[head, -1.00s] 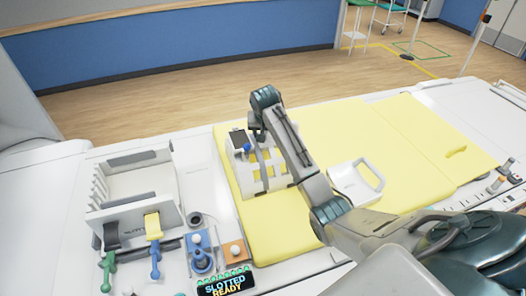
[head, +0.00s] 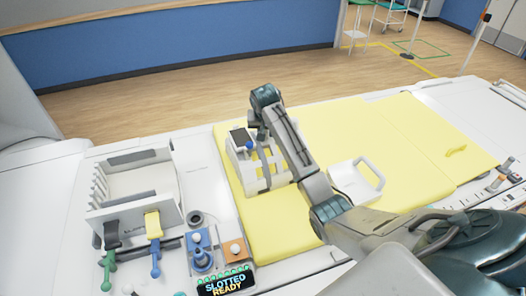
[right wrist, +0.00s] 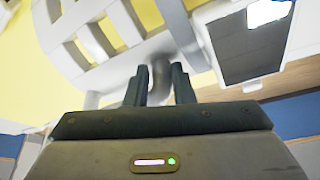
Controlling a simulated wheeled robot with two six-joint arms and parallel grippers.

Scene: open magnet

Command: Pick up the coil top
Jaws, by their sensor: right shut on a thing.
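The coil top (head: 238,155), a white slotted shell with a dark screen (head: 241,139), is over the yellow pad (head: 300,220), partly hidden by my right arm. My right gripper (head: 257,135) is at its far upper side. In the right wrist view its two dark fingers (right wrist: 159,80) are shut on a grey grip piece of the coil top (right wrist: 78,15), with the screen to the right. I cannot tell whether the coil top is clear of what is under it. My left gripper is not in view.
A white piece with a loop handle (head: 356,183) lies on the pad right of my arm. A white slotted rack (head: 135,185) with coloured handles stands at the left. A display (head: 226,284) reads "SLOTTED READY". The pad's right part is clear.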

